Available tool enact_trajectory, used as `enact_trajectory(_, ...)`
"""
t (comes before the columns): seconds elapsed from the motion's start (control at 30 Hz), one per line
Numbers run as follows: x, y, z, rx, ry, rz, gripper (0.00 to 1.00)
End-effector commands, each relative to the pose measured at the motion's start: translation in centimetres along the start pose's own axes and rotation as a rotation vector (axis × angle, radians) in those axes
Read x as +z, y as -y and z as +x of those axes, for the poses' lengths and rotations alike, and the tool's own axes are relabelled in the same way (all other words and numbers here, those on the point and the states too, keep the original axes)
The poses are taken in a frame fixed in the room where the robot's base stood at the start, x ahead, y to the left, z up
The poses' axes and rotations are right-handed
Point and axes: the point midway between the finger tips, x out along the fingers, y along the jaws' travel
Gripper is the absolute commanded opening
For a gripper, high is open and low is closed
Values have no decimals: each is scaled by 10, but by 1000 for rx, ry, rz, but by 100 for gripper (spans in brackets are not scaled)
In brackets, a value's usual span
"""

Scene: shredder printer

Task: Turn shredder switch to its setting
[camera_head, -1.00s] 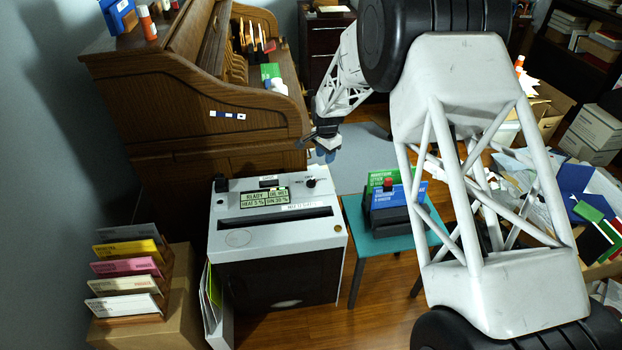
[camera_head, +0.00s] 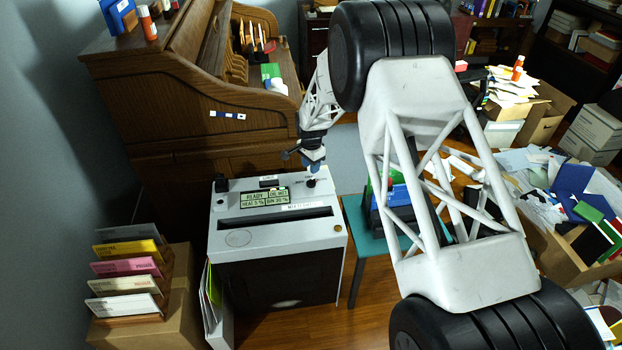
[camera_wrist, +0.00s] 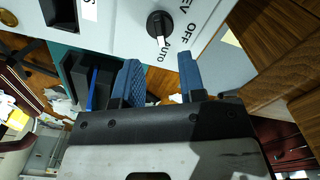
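The white shredder (camera_head: 228,222) stands beside the wooden desk. Its black rotary switch (camera_head: 311,183) is at the top right of the panel. In the wrist view the switch (camera_wrist: 160,24) shows a white pointer mark on the side of the AUTO label; OFF and part of REV are also printed around it. My gripper (camera_head: 313,168) is just above the switch in the head view. In the wrist view its two blue fingers (camera_wrist: 159,78) are spread apart with nothing between them, and the switch lies beyond their tips, apart from them.
The roll-top desk (camera_head: 160,105) rises behind. A box with colored folders (camera_head: 160,315) is at the front left. Papers and boxes fill the right side.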

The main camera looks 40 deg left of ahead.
Motion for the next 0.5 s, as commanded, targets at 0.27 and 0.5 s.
enact_trajectory(0.27,0,0,32,1,1,0,37)
enact_trajectory(0.5,0,0,58,0,1,0,37)
